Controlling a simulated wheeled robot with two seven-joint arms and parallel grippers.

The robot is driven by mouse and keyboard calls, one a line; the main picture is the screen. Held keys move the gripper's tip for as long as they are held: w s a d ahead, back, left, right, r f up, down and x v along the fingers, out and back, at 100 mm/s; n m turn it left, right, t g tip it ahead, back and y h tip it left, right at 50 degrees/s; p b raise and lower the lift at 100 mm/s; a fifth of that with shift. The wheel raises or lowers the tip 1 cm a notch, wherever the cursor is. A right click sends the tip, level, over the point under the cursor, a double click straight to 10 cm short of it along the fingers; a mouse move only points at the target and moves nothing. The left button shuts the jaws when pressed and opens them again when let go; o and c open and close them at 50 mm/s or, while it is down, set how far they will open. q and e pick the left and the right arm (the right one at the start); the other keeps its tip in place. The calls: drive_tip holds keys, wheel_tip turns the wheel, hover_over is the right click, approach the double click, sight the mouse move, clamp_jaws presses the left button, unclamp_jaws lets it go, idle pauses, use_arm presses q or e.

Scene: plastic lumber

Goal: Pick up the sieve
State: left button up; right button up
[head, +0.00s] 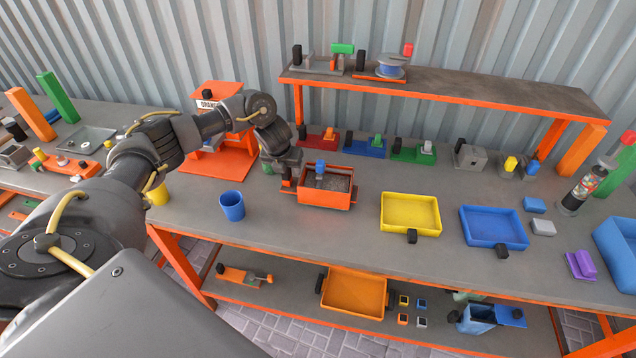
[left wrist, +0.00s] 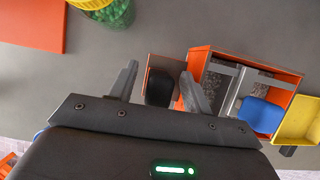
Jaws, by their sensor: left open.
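The sieve (head: 325,198) looks to be the orange box with a grey speckled inside, on the grey bench near the middle. A blue block on grey bars sits over it. Its black handle (left wrist: 160,88) shows at its left side in the left wrist view, where the orange box (left wrist: 292,82) lies to the right. My left gripper (head: 287,180) is just left of the box, pointing down. In the wrist view its two fingers (left wrist: 160,84) are apart, with the black handle between them. I cannot tell whether they touch it. My right gripper is out of view.
A blue cup (head: 232,206) stands left of the sieve. A yellow tray (head: 412,232) and a blue tray (head: 494,246) lie to the right. Several coloured fixtures line the back under a raised shelf (head: 440,92).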

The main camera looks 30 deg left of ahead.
use_arm(q)
drive_tip(key=shift+w+a+f, duration=0.15)
drive_tip(key=shift+f, duration=0.35)
drive_tip(key=shift+r, duration=0.1)
drive_tip(key=shift+c, duration=1.1)
clamp_jaws()
drive_tip(key=shift+r, duration=0.1)
